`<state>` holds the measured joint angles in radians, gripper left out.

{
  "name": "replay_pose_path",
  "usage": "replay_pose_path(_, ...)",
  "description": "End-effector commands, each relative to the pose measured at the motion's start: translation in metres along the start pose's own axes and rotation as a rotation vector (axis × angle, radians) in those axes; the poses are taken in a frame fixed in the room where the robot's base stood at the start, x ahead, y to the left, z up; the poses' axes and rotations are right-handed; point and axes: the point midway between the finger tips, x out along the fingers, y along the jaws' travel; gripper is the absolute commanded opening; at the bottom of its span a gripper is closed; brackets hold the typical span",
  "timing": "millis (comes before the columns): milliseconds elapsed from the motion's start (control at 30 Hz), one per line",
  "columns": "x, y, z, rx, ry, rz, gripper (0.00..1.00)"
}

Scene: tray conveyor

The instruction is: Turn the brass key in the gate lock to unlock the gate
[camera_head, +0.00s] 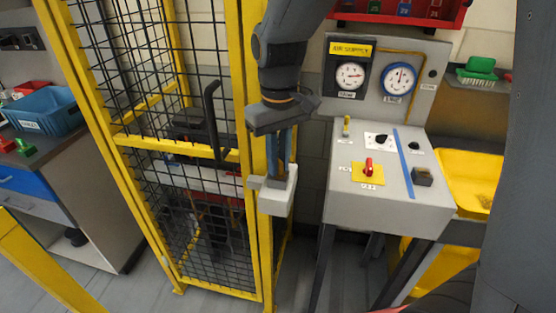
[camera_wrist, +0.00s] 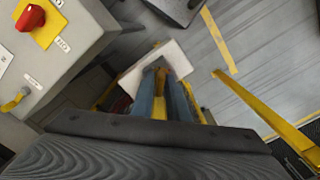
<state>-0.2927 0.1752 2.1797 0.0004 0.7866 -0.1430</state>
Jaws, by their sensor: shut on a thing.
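The gate lock is a pale grey-white box (camera_head: 278,197) on the yellow post of the mesh gate (camera_head: 200,155). It also shows in the wrist view as a white plate (camera_wrist: 180,55). My gripper (camera_head: 281,172) points down at the top of the lock box, its two blue-grey fingers close together. In the wrist view my gripper (camera_wrist: 162,78) has its fingertips over the box, shut on the brass key, of which only a small brownish bit shows between them. The rest of the key is hidden by the fingers, so its angle cannot be told. The gate looks closed.
A grey control stand (camera_head: 385,185) with gauges and a red knob (camera_head: 368,167) stands close to the right. A yellow bin (camera_head: 470,180) is at far right, and a blue bin (camera_head: 45,110) at left.

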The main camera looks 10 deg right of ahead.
Motion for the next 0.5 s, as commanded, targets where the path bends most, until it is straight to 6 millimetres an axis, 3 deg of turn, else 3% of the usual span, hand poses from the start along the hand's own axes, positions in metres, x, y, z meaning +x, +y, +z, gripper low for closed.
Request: replay_pose_path(500,-0.0011,0.0000,0.0002,0.139,0.000,0.000,0.00)
